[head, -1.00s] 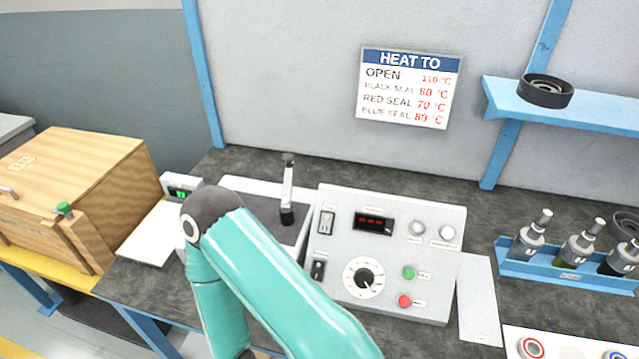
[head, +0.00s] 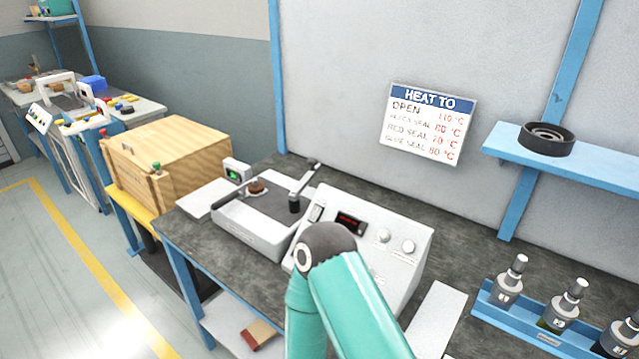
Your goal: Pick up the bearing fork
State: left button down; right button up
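I cannot pick out a bearing fork with certainty in the head view. A dark bar (head: 235,195) lies slanted across the left side of the grey heater tray (head: 262,240) on the bench; I cannot tell what it is. A small brown round piece (head: 257,187) sits beside its upper end. A lever with a black base (head: 295,203) stands at the tray's right side. One of my teal arms rises from the bottom edge and hides part of the control box. Neither of my grippers is in view.
The control box (head: 405,245) stands right of the tray. A wooden crate (head: 190,145) is at the left. A blue rack (head: 525,325) holds several grey bottles at the lower right. A black ring (head: 546,140) sits on the blue wall shelf (head: 610,172). The bench behind the control box is clear.

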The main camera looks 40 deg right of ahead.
aim_at(230, 197)
jog(key=u, duration=0.6)
jog(key=i, duration=1.65)
jog(key=z, duration=2.8)
jog(key=k, duration=0.9)
